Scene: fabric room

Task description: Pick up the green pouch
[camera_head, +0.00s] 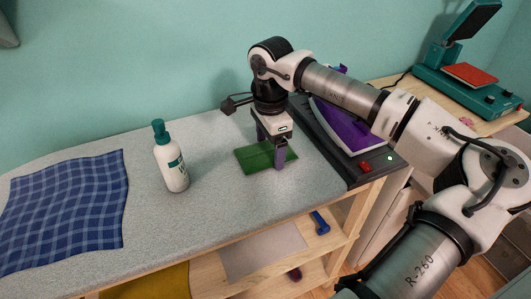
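The green pouch (250,160) lies flat on the grey table top, left of the black iron base. My gripper (270,154) points down over the pouch. Its two purple fingers stand apart, one at the pouch's far edge and one at its near right side. The fingers appear open, with no grip on the pouch to be seen. Whether the fingertips touch the pouch or table cannot be told. Part of the pouch is hidden behind the near finger.
A white bottle with a teal pump (171,160) stands left of the pouch. A blue checked cloth (68,208) lies at the left. A purple iron (343,130) rests on its black base (330,152) at the right. A teal machine (461,75) stands farther right.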

